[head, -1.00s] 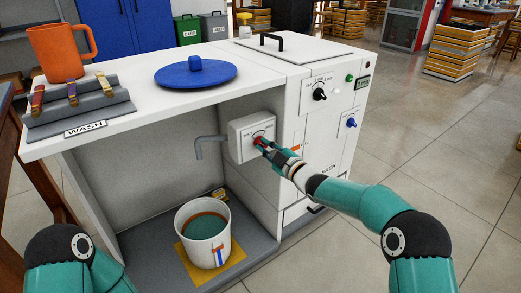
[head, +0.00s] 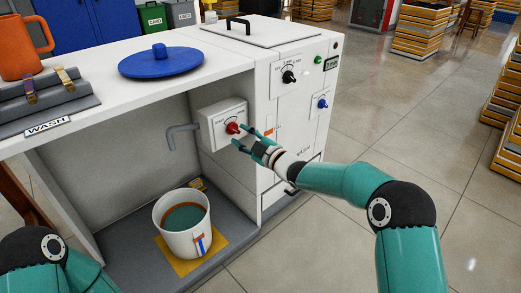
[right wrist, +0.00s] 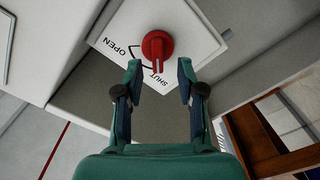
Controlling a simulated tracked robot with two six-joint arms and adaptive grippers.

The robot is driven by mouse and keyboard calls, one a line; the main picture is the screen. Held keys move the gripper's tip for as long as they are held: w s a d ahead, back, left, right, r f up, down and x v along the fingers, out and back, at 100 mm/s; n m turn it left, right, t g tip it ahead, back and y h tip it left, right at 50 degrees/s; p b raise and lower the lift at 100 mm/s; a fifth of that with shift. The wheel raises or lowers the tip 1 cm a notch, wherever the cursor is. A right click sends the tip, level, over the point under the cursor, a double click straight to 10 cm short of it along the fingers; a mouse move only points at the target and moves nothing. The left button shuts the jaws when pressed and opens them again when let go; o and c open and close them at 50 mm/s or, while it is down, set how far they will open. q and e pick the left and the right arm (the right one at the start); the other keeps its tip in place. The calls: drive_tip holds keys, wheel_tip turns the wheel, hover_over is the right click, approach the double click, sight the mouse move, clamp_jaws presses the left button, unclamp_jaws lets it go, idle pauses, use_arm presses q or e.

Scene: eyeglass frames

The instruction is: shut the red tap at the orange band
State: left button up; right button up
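The red tap (head: 233,128) is a round knob on a white box on the cabinet's inner wall. In the right wrist view, the tap (right wrist: 157,46) has its handle pointing toward the word SHUT. My right gripper (head: 255,138) is open and empty just in front of the tap, apart from it. In the right wrist view its fingers (right wrist: 160,80) are spread below the knob. A grey spout (head: 172,138) hangs from the box; no stream shows. The white bucket (head: 178,243) holds teal liquid (head: 185,218), with an orange band (head: 178,206) inside just above it. My left gripper is outside the frame.
The bucket stands on a yellow mat (head: 217,251) on the cabinet floor. A blue lid (head: 160,66) and an orange mug (head: 22,50) are on the countertop. A panel with a black knob (head: 289,77) and a blue knob (head: 322,103) is right of the tap.

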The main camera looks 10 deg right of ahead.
drive_tip(key=v, duration=0.9)
drive_tip(key=shift+s+d, duration=0.15)
drive_tip(key=shift+s, duration=0.15)
drive_tip(key=shift+f, duration=0.1)
